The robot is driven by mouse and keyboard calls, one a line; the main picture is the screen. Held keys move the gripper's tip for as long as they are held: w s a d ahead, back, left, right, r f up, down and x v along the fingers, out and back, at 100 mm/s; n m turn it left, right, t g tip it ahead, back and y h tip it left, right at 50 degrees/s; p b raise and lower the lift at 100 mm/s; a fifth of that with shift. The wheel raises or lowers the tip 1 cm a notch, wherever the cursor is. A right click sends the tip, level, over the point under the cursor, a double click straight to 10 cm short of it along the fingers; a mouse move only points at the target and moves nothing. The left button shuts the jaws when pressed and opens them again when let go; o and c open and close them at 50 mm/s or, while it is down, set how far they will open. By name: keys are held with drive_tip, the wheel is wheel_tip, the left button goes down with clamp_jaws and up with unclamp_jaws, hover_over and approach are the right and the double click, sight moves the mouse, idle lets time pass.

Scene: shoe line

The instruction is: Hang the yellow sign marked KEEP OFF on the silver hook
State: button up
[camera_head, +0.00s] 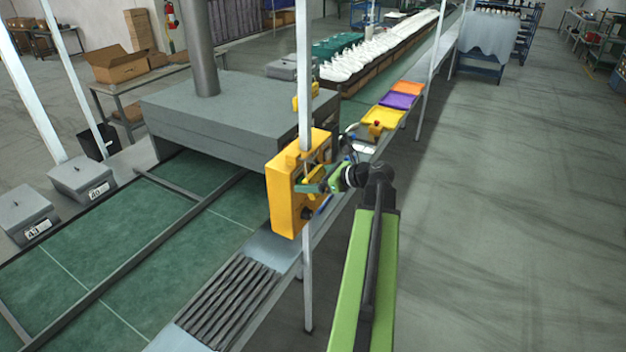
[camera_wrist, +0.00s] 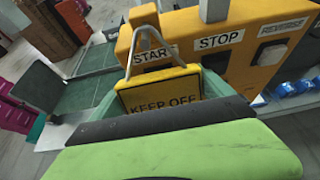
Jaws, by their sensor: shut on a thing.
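The yellow sign marked KEEP OFF (camera_wrist: 160,92) is upright in the middle of the wrist view, with a pale wire loop (camera_wrist: 150,38) rising from its top. My gripper (camera_wrist: 158,104) is shut on the sign; its green fingers show at both sides and its dark and green body covers the sign's lower part. I cannot clearly pick out the silver hook in either view.
The control box carries START, STOP and REVERSE labels in the wrist view (camera_wrist: 185,22). A white post (camera_head: 305,75) runs past it. A green conveyor (camera_head: 150,235) lies to the left, with black rollers (camera_head: 232,303) below. Open floor (camera_head: 510,220) is to the right.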

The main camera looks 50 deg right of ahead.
idle(0.3)
drive_tip(key=o, duration=1.1)
drive_tip(key=p+v, duration=0.7)
drive_tip(key=v, duration=1)
drive_tip(key=shift+s, duration=0.25)
